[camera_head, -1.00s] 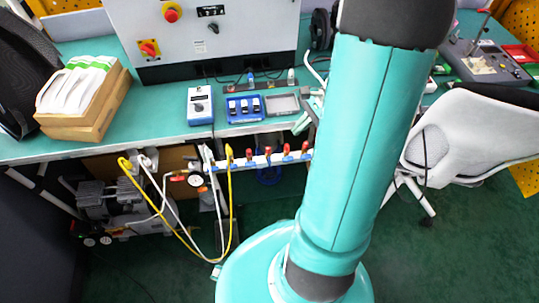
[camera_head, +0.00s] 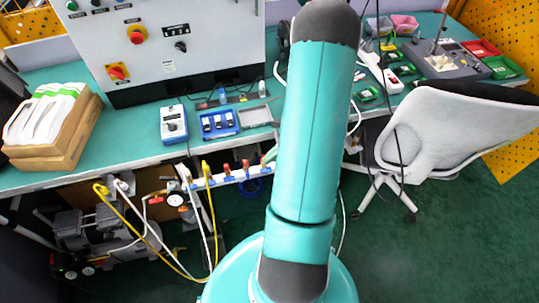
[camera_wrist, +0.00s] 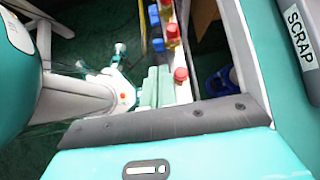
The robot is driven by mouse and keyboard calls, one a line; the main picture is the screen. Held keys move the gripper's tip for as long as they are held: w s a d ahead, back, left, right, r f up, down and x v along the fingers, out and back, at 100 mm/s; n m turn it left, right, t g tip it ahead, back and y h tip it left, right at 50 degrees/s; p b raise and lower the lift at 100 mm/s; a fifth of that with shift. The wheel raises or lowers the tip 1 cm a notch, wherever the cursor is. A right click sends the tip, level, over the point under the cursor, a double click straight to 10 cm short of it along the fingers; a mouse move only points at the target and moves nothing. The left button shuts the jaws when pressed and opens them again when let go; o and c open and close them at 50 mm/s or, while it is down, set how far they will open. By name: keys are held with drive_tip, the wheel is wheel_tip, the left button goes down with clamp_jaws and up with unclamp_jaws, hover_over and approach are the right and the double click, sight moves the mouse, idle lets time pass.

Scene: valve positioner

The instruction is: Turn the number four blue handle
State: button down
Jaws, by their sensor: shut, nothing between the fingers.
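The white valve manifold (camera_head: 235,179) runs along the bench's front edge, with several red-topped valves (camera_head: 228,172) and small blue parts. In the wrist view, one blue handle (camera_wrist: 153,15) and another blue handle (camera_wrist: 158,45) stick out to the left beside red knobs (camera_wrist: 172,31). Another red knob (camera_wrist: 181,74) is close to the right of my fingers. No numbers are legible, so I cannot tell which is number four. My gripper (camera_wrist: 157,86) is shut and empty, near the manifold's end; contact is unclear. In the head view my arm hides most of it.
The teal bench (camera_head: 130,140) is just behind the manifold. Yellow and white hoses (camera_head: 212,215) hang at its left, near a pressure gauge (camera_head: 175,199). A white chair (camera_head: 435,130) stands at right. A blue item (camera_wrist: 218,80) shows below the manifold. The floor is green.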

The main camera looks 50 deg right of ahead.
sight(248, 175)
drive_tip(key=x, duration=0.6)
drive_tip(key=shift+w+a+f, duration=0.1)
drive_tip(key=shift+a+f, duration=0.05)
drive_tip(key=shift+f, duration=0.05)
drive_tip(key=shift+w+a+r+g+h, duration=0.15)
drive_tip(key=shift+g+h, duration=0.1)
drive_tip(key=shift+h, duration=0.2)
drive_tip(key=shift+a+r+g+h, duration=0.1)
drive_tip(key=shift+r+g+h, duration=0.15)
drive_tip(key=shift+h, duration=0.2)
drive_tip(key=shift+w+a+r+g+h, duration=0.3)
drive_tip(key=shift+a+g+h, duration=0.15)
drive_tip(key=shift+g+h, duration=0.4)
drive_tip(key=shift+a+r, duration=0.1)
idle(0.6)
